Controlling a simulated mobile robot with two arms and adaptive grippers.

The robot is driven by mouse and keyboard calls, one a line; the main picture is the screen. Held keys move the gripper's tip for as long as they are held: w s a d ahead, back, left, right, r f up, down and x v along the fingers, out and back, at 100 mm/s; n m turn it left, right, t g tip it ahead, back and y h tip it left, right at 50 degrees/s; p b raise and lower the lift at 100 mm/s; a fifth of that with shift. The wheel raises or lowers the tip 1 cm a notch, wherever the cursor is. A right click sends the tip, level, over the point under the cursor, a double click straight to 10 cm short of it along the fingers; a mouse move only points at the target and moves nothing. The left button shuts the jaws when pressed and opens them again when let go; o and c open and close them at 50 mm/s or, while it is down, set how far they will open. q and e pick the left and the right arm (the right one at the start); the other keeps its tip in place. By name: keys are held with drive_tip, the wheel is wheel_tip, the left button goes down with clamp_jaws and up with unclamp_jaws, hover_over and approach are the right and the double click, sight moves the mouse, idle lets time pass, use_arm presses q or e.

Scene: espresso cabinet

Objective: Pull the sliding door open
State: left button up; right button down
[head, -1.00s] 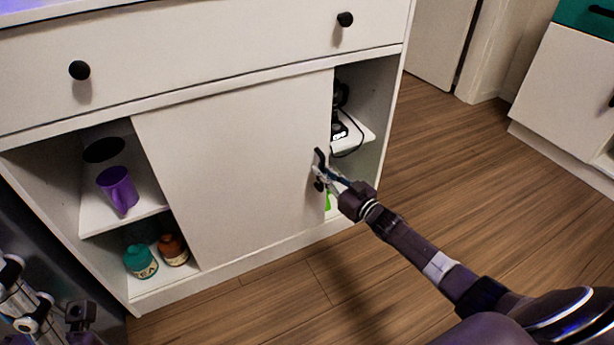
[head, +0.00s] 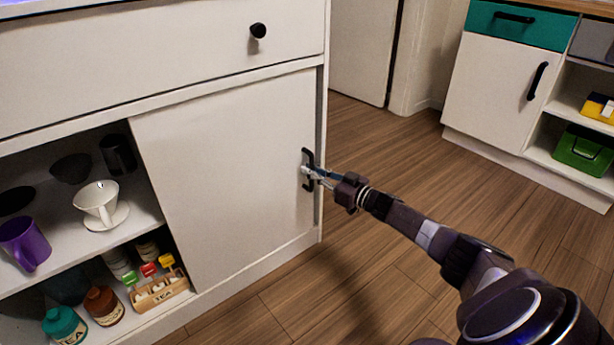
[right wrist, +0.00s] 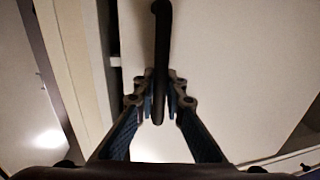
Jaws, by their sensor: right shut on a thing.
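The white sliding door (head: 225,170) stands at the right end of the low white cabinet in the head view. Its right edge is close to the cabinet's right side wall. The left part of the cabinet is open. A black bar handle (head: 306,158) sits upright near the door's right edge. My right gripper (head: 309,173) is shut on this handle. In the right wrist view the two fingers (right wrist: 161,90) lie on either side of the dark handle (right wrist: 161,45), with the pale door behind it. My left gripper is not in view.
The open shelves hold a purple mug (head: 24,243), a white dripper (head: 100,203), a teal jar (head: 64,325), a brown jar (head: 103,305) and a wooden tea box (head: 160,290). A drawer with a black knob (head: 258,31) is above. Wooden floor right of the cabinet is clear.

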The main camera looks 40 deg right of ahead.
drive_tip(key=c, duration=2)
unclamp_jaws()
drive_tip(key=shift+s, duration=0.15)
drive_tip(key=v, duration=1.1)
drive_tip(key=shift+s+d, duration=0.15)
drive_tip(key=shift+s, duration=0.2)
